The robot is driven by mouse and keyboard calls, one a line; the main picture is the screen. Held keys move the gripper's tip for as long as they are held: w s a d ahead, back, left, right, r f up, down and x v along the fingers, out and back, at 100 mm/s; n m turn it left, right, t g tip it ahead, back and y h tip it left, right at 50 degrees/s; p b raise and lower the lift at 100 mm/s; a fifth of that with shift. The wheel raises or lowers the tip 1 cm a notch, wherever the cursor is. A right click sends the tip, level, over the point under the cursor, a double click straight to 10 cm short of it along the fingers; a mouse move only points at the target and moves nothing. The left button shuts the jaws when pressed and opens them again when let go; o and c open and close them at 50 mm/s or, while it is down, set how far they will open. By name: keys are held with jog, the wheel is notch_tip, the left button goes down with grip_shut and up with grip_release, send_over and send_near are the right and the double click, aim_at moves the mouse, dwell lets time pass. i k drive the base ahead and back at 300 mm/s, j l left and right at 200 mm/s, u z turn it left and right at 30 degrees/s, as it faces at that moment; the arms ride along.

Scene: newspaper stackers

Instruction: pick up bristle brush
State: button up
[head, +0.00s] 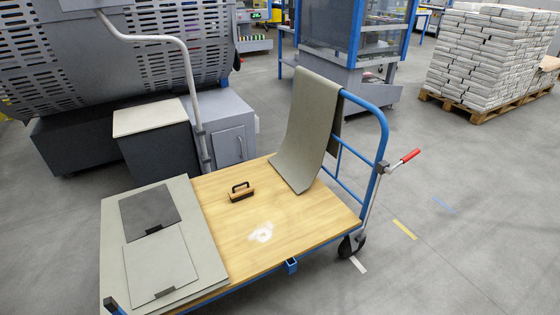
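The bristle brush (241,194) has a brown block and a dark arched handle on top. In the head view it sits on the wooden deck of the blue cart (313,225), near the middle of the deck. Nothing touches it and nothing covers it. A white powdery patch (261,233) lies on the deck a little in front of it. My gripper is not in view.
Flat grey-green sheets with a dark panel (150,208) cover the deck's left end. A draped sheet (306,130) hangs from the blue push rail (379,150) at right. Grey machines and cabinets (221,125) stand behind. The floor at right is open.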

aim_at(247, 191)
jog(key=i+l, duration=0.1)
jog(key=i, duration=0.6)
jog(key=i+l+u, duration=0.1)
jog(key=i, duration=0.55)
jog(key=i+u, duration=0.75)
jog(key=u, duration=0.15)
jog(key=i+l+u, duration=0.3)
jog(key=u, duration=0.2)
jog(key=i+l+u, duration=0.45)
jog(key=k+j, duration=0.1)
